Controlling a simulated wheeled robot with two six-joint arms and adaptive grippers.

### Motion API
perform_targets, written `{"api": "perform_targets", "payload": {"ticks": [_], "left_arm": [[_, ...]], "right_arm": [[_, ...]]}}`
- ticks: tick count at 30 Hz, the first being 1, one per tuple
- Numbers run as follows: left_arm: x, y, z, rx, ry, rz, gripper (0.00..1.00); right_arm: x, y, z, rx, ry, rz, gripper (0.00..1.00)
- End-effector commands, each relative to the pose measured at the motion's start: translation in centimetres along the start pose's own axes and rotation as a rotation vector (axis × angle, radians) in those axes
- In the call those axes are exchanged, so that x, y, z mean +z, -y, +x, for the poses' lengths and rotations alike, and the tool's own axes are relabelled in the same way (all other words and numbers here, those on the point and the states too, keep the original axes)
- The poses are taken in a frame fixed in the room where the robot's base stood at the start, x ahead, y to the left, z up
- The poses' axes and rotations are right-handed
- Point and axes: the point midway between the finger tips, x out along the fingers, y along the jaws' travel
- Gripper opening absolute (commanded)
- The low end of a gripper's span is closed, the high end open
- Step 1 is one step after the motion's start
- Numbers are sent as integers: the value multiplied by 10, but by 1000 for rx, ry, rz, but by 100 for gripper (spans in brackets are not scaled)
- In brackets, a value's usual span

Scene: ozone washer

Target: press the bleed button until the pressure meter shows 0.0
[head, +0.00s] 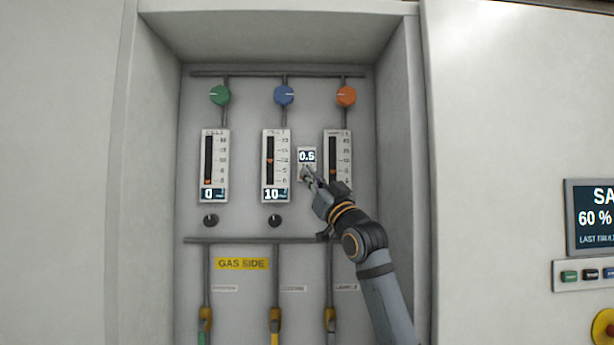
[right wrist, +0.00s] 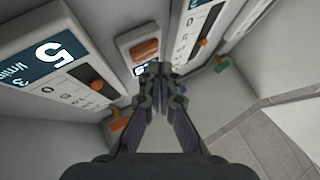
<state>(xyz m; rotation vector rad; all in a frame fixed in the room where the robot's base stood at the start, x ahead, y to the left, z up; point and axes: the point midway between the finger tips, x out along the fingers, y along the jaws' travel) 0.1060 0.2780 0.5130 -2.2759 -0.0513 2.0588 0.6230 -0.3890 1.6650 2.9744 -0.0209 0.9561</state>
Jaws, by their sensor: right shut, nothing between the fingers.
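The pressure meter (head: 307,156) is a small panel with a lit display reading 0.5, between the middle and right flow gauges in the head view. My right gripper (head: 308,173) is shut and empty, with its fingertips at the lower part of this panel, just below the display. My left gripper is not in view.
Left gauge (head: 214,165) reads 0 and middle gauge (head: 275,165) reads 10. The right gauge (head: 338,150) is partly behind my gripper. Green (head: 220,95), blue (head: 284,95) and orange (head: 346,96) knobs sit above. Recess walls stand on both sides.

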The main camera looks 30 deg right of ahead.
Motion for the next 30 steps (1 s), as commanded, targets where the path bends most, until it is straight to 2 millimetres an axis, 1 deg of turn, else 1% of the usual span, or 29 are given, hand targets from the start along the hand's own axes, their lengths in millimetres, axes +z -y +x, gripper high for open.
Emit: {"api": "perform_targets", "payload": {"ticks": [8, 15, 30], "left_arm": [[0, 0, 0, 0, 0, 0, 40], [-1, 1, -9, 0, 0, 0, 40], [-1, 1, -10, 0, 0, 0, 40]], "right_arm": [[0, 0, 0, 0, 0, 0, 0], [2, -4, 6, 0, 1, 0, 0], [4, -5, 7, 0, 1, 0, 0]]}}
